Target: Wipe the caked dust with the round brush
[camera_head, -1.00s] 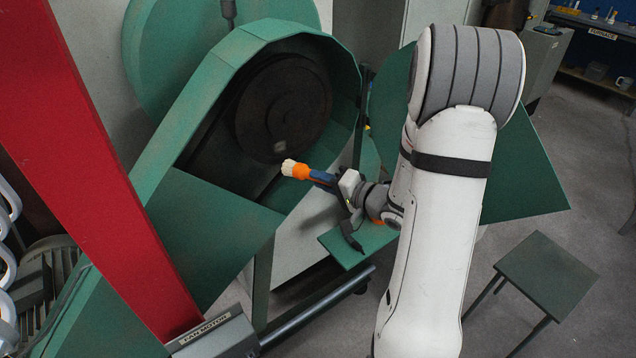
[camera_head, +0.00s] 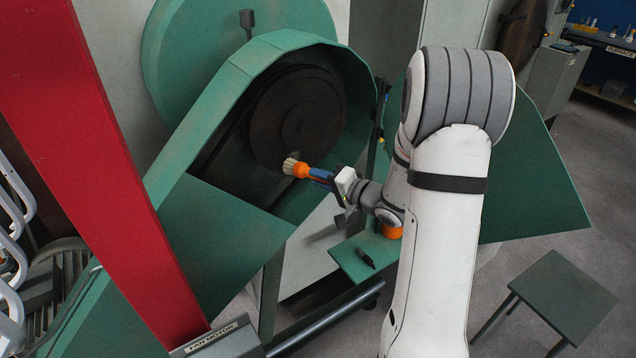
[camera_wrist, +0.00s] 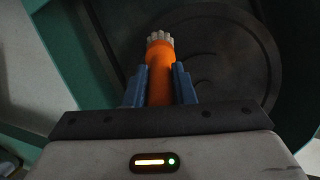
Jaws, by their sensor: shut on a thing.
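The round brush (camera_head: 302,170) has an orange body and pale bristles. My gripper (camera_head: 322,176) is shut on it, and the bristles point left toward the dark round disc (camera_head: 300,112) inside the open green housing. In the wrist view the brush (camera_wrist: 160,80) stands between my blue fingers, its bristles in front of the disc (camera_wrist: 225,65). The bristles overlap the disc's lower edge in the head view. I cannot tell whether they touch it. No distinct patch of caked dust shows now; the brush may hide part of the surface.
The green housing wall (camera_head: 185,135) surrounds the disc. An open green panel (camera_head: 525,185) is behind my arm. A black marker-like object (camera_head: 366,258) lies on a green shelf (camera_head: 348,263). A red beam (camera_head: 110,150) crosses the left side. A small green stool (camera_head: 560,295) stands at lower right.

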